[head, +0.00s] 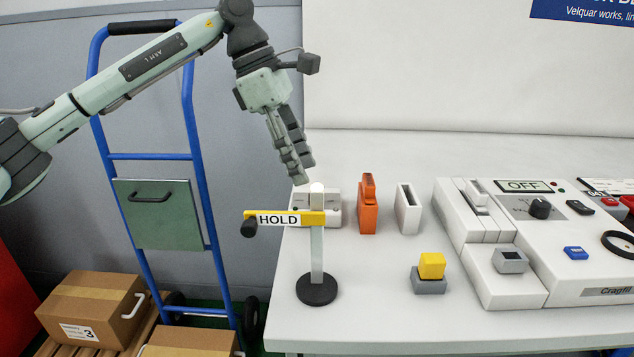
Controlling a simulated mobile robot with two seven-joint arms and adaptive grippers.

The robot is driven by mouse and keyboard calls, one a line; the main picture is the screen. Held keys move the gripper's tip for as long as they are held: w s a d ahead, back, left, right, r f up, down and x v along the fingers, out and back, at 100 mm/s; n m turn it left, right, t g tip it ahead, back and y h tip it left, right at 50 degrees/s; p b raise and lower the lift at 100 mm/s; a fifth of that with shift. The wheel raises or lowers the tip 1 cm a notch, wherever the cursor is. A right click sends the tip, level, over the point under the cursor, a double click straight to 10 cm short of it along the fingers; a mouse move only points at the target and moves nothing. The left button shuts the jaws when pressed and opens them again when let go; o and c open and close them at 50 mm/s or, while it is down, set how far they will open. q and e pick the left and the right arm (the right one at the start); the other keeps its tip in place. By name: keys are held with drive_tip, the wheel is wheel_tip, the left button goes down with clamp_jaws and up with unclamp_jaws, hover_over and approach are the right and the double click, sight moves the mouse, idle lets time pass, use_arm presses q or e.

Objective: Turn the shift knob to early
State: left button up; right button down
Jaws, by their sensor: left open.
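A black round knob (540,208) sits on a pale panel at the right of the table, below a plate reading OFF (524,187). No "early" mark is readable around it, and I cannot tell whether it is the shift knob. My left gripper (303,173) is open and empty. It points down above the left end of the table, just above the HOLD sign post, far to the left of the knob. My right gripper is out of view.
The HOLD sign (278,219) stands on a black round base at the table's left edge. An orange holder (368,208), a white holder (408,210) and a yellow button block (432,266) stand mid-table. A blue hand truck (190,130) and cardboard boxes (92,305) are left of the table.

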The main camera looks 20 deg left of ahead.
use_arm(q)
drive_tip(key=x, duration=0.4)
drive_tip(key=shift+d+f, duration=0.15)
drive_tip(key=shift+f, duration=0.3)
drive_tip(key=shift+d, duration=0.1)
drive_tip(key=c, duration=0.5)
clamp_jaws()
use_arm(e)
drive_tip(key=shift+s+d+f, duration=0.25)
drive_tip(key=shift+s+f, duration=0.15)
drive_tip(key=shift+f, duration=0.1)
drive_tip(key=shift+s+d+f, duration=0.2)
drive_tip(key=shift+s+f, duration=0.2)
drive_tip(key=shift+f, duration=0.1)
